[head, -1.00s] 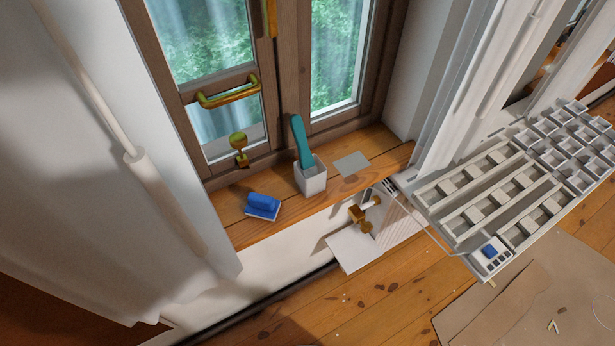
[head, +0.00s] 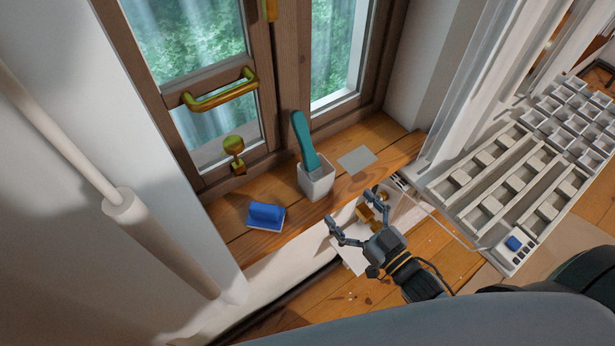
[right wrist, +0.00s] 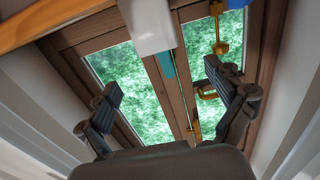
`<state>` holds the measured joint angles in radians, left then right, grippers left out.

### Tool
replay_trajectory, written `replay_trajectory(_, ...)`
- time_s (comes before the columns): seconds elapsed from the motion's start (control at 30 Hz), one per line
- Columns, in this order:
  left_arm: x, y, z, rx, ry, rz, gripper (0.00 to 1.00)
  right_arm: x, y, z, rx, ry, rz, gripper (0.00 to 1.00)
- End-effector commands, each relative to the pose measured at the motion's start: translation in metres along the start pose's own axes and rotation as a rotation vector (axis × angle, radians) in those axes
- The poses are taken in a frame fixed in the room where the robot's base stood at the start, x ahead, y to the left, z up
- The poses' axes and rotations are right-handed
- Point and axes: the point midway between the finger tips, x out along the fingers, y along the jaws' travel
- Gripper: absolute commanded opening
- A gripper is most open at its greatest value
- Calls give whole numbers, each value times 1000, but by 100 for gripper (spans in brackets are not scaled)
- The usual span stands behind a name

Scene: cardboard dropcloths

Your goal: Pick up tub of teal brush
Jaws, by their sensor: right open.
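The tub (head: 316,181) is a small white square container standing on the wooden window sill in the head view. A teal brush (head: 304,140) stands in it, its long teal part sticking up and leaning left. My right gripper (head: 351,213) is open and empty in front of the sill, just below and to the right of the tub. In the right wrist view the white tub (right wrist: 152,27) shows at the top, beyond and between the open fingers (right wrist: 168,100), with a bit of teal (right wrist: 167,64) below it. My left gripper is not in view.
A blue block-like item (head: 265,216) lies on the sill left of the tub, and a flat grey card (head: 357,159) lies right of it. Brass window handles (head: 222,91) jut out behind. A white rack (head: 490,190) stands at the right.

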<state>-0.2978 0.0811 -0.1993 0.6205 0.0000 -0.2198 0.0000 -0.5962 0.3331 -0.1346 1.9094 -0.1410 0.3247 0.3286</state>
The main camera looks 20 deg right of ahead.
Motion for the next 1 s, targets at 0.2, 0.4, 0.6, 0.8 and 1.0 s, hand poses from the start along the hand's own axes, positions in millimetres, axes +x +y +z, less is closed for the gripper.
replay_trajectory(0.2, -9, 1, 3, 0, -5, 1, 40, 42, 1, -3, -1, 2, 1, 92)
replay_trajectory(0.4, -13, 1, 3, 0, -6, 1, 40, 72, 1, -1, 0, -1, 1, 92)
replay_trajectory(0.6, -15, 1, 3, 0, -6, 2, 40, 84, 1, -1, -1, -1, 1, 92)
replay_trajectory(0.8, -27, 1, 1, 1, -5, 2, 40, 112, 3, -4, 0, -1, 2, 92)
replay_trajectory(1.0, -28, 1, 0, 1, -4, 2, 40, 131, 3, -1, 0, -2, 2, 92)
